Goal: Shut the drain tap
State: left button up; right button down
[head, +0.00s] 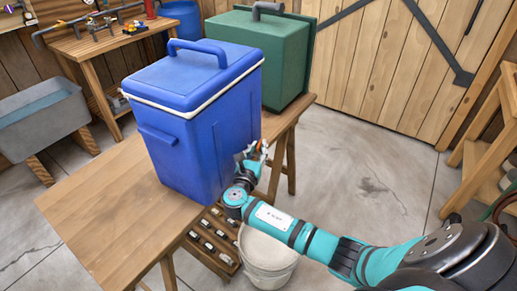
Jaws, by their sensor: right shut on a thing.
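A blue cooler (190,155) with a closed, white-edged lid stands on the wooden table. My right gripper (258,153) is at the cooler's lower right side, shut on the drain tap there. The tap is mostly hidden by my gripper and wrist, so I cannot tell how its handle is turned. My left gripper is not in view.
A white bucket (268,262) stands on the floor below my right arm. A green box (262,60) stands behind the cooler. A rack of bottles (212,240) sits under the table (110,220). A grey trough (40,120) is at left; the floor at right is clear.

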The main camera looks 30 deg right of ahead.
jog(key=shift+a+r, duration=0.1)
jog(key=c, duration=1.4)
grip_release()
jog(key=shift+w, duration=0.1)
jog(key=v, duration=1.2)
